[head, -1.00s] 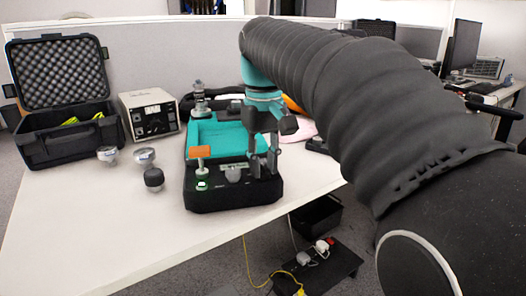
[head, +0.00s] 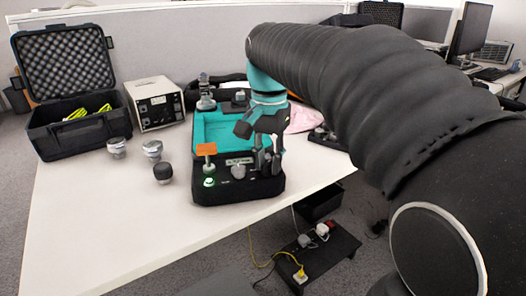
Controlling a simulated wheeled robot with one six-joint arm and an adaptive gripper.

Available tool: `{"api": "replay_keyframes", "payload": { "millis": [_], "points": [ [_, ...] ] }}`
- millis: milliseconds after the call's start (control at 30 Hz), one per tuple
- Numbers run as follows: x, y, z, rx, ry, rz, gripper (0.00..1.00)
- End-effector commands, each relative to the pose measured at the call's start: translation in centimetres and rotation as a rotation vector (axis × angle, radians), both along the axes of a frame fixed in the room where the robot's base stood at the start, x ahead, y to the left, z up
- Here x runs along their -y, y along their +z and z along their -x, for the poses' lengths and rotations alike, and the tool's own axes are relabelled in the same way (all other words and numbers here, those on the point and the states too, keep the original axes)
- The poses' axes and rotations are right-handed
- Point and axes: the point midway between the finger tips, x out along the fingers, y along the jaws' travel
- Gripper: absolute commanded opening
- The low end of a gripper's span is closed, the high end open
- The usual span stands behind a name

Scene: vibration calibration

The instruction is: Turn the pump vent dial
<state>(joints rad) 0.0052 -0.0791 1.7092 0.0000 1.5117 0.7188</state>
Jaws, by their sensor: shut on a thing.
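The black device (head: 225,192) with a teal tray (head: 218,128) stands on the white table. Its front panel carries a grey knob (head: 238,172), a lit green button (head: 209,182) and a post with an orange top (head: 206,149). My gripper (head: 268,165) points down at the right end of this panel. It is shut on a small part there, which looks like the pump vent dial. The fingers hide most of the dial, so its pointer cannot be read.
Several metal and black weights, including a black-topped one (head: 163,172), stand left of the device. An open black case (head: 72,135) and a beige meter box (head: 155,103) are behind them. The table's front left (head: 110,235) is clear.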

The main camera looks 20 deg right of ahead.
Motion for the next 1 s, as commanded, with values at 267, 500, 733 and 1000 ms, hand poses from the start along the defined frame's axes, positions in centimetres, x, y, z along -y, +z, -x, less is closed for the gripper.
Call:
{"api": "replay_keyframes", "payload": {
  "millis": [267,500,733,1000],
  "points": [
    [0.04,0.05,0.02,0.000,-0.114,0.000,0.00],
    [0.04,0.01,0.02,0.000,-0.146,0.000,0.00],
    [0.04,-0.01,0.02,0.000,-0.148,0.000,0.00],
    [0.04,-0.01,0.02,0.000,-0.147,0.000,0.51]
  ]
}}
